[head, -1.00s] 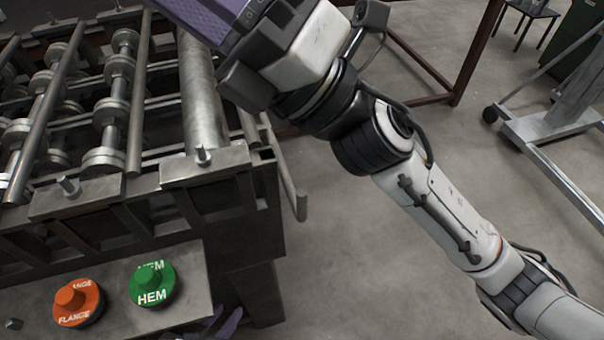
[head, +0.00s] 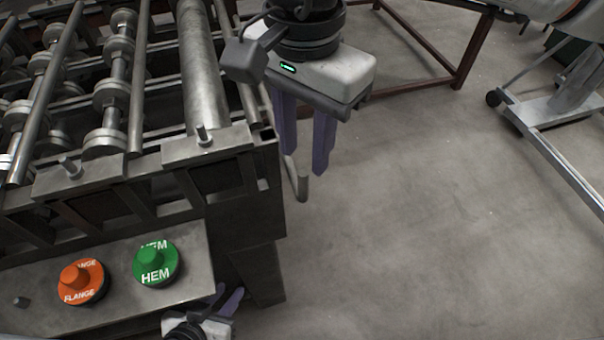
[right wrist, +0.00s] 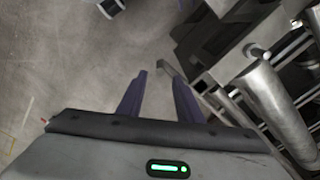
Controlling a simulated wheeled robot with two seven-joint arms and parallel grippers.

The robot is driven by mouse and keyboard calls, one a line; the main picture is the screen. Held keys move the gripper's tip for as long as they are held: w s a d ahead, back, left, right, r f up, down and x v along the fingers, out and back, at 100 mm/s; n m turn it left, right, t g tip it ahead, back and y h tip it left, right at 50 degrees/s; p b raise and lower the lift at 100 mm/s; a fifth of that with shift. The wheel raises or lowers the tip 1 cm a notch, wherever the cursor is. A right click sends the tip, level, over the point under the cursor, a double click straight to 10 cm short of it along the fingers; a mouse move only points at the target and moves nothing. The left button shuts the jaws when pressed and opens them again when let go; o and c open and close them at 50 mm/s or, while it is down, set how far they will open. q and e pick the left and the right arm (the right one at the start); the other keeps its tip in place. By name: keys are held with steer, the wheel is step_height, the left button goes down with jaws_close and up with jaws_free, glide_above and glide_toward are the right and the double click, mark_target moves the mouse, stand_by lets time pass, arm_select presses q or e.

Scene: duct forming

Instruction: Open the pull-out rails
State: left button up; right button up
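A thin grey pull-out rail (head: 302,187) with a bent end stands out from the right side of the roller machine in the head view. My right gripper (head: 306,165) points down beside the machine, with its purple fingers apart around or just above the rail; contact cannot be told. In the right wrist view the rail (right wrist: 165,68) shows beyond the fingertips, near the right finger, and nothing is clamped between the open fingers (right wrist: 160,82). My left gripper (head: 228,294) is low at the machine's front, below the buttons, with its fingers apart and nothing visible between them.
The machine's rollers (head: 205,80) fill the left side. An orange FLANGE button (head: 82,281) and a green HEM button (head: 155,264) sit on its front panel. A brown frame (head: 468,55) and a wheeled stand (head: 545,115) stand behind. The floor at right is clear.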

mark_target(303, 168)
step_height(303, 168, down, 8)
steer(key=shift+r+p, duration=0.1)
steer(key=shift+p, duration=0.35)
steer(key=shift+c, duration=0.4)
jaws_close()
